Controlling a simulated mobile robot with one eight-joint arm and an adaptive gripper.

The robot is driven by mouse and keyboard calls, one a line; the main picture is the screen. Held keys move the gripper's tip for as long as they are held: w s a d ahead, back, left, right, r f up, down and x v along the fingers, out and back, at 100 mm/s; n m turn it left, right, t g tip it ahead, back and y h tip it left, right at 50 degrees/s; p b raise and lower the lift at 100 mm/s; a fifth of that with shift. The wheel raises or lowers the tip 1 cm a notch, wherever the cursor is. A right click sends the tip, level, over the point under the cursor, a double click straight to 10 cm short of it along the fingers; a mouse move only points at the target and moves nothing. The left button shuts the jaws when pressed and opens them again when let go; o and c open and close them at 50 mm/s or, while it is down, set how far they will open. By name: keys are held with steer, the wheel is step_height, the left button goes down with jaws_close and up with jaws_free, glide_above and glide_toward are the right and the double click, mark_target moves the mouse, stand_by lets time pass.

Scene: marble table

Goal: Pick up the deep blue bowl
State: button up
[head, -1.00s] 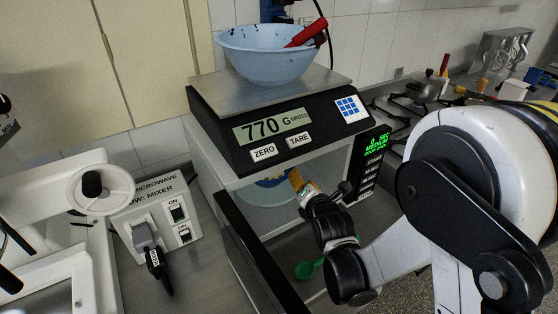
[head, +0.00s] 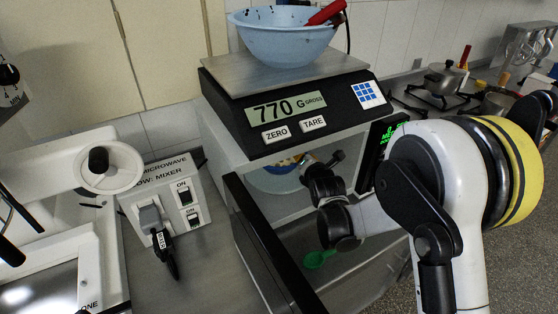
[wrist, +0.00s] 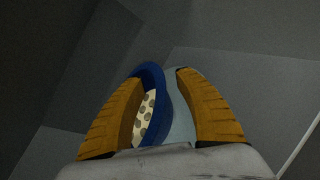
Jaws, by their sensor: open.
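The deep blue bowl (wrist: 165,101) shows between my fingers in the wrist view, with a pale, spotted inside. In the head view, a small part of the deep blue bowl (head: 270,168) shows inside the open microwave, with a light blue bowl (head: 275,184) under or around it. A light blue surface (wrist: 183,122) also lies beside the deep blue rim in the wrist view. My gripper (wrist: 158,74) is open, its orange fingers on either side of the blue rim; I cannot tell whether they touch it. In the head view, my wrist hides much of the bowl.
The microwave door (head: 262,245) stands open at the left of my arm. A scale (head: 300,110) reading 770 G sits on top, with another light blue bowl (head: 285,45) holding a red-handled tool. A green spoon-like item (head: 318,259) lies low near the door. A switch box (head: 165,205) stands left.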

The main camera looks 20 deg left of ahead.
jaws_close()
steer(key=shift+r, duration=0.15)
